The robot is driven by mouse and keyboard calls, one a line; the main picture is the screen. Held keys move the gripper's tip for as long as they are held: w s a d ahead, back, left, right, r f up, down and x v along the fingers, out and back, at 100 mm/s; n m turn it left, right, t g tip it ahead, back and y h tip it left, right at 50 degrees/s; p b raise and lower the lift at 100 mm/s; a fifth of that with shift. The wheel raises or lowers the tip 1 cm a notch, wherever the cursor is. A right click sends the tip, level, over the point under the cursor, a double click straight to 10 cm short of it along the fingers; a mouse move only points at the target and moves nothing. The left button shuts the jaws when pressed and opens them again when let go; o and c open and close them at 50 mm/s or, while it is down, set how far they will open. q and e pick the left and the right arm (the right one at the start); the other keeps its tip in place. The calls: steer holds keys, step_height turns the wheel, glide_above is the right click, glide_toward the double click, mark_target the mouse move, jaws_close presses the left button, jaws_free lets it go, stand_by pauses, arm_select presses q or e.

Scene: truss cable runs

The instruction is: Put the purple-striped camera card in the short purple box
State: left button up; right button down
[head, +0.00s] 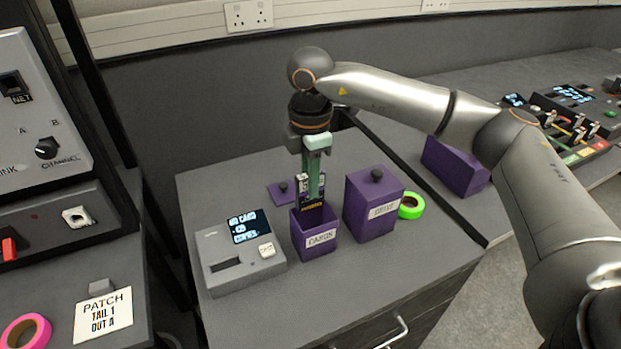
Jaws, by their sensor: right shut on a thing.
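My right gripper (314,194) comes down from above, its green fingers shut on a small card (303,186). The card hangs upright over the mouth of the short purple box (300,243). Its lower edge is at or just inside the rim; I cannot tell how deep. The card shows pale and dark areas with a little yellow; the fingers hide part of it, and I cannot make out a purple stripe. The short box is open and has a white label on its front. My left gripper is not in view.
A taller purple box (362,222) with a knobbed lid stands close at the right. A flat purple lid (280,197) lies behind the short box. A grey card reader (225,262) stands at the left. Green tape (411,206) lies right. The front of the cabinet top is clear.

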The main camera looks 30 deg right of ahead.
mark_target(310, 206)
stand_by(0.3)
steer(key=shift+f, duration=0.25)
steer(key=shift+f+b, duration=0.8)
steer(key=shift+f, duration=0.1)
steer(key=shift+f, duration=0.3)
steer(key=shift+f+b, duration=0.25)
steer(key=shift+b, duration=0.1)
steer(key=shift+f+b, duration=0.3)
steer(key=shift+f, duration=0.2)
